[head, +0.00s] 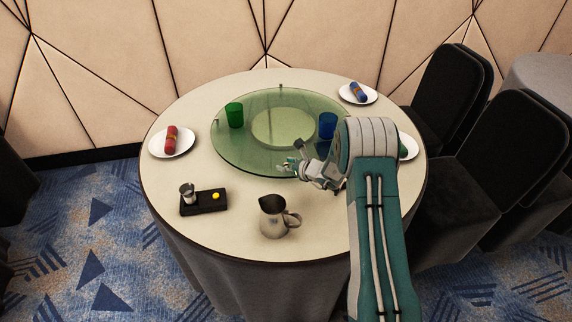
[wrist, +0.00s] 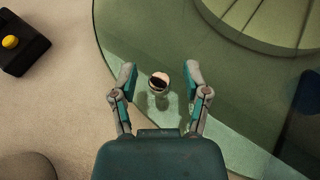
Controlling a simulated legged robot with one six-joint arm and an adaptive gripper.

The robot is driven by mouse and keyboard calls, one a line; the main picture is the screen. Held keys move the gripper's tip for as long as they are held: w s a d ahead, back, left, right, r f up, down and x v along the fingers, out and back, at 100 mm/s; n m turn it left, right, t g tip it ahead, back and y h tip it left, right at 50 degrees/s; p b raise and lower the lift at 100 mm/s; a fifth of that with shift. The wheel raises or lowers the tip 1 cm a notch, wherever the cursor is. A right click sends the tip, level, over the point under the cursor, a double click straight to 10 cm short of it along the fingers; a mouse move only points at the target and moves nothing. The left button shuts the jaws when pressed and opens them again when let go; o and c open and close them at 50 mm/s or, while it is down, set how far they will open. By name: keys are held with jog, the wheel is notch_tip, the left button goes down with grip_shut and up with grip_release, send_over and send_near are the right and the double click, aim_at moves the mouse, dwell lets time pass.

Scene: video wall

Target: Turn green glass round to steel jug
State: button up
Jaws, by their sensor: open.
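The green glass (head: 235,115) stands upright on the left part of a round, clear green glass turntable (head: 262,101). The steel jug (head: 274,217) stands on the tablecloth in front of the turntable, handle to the right. My gripper (head: 290,167) is over the turntable's front rim. In the wrist view my gripper (wrist: 159,70) is open, with a small shiny knob (wrist: 160,82) on the turntable between its fingers, with gaps on both sides. I cannot tell the fingertips' height against the knob. Another small knob (head: 281,87) stands at the turntable's back rim.
A blue glass (head: 327,125) stands on the turntable's right, close to my arm. Plates with a red napkin (head: 171,138) and a blue napkin (head: 358,91) lie around it. A black tray (head: 204,203) with a small metal cup and a yellow button sits front left. My arm partly hides another plate (head: 411,147).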

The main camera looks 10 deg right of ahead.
grip_shut()
jog(key=shift+d, duration=0.2)
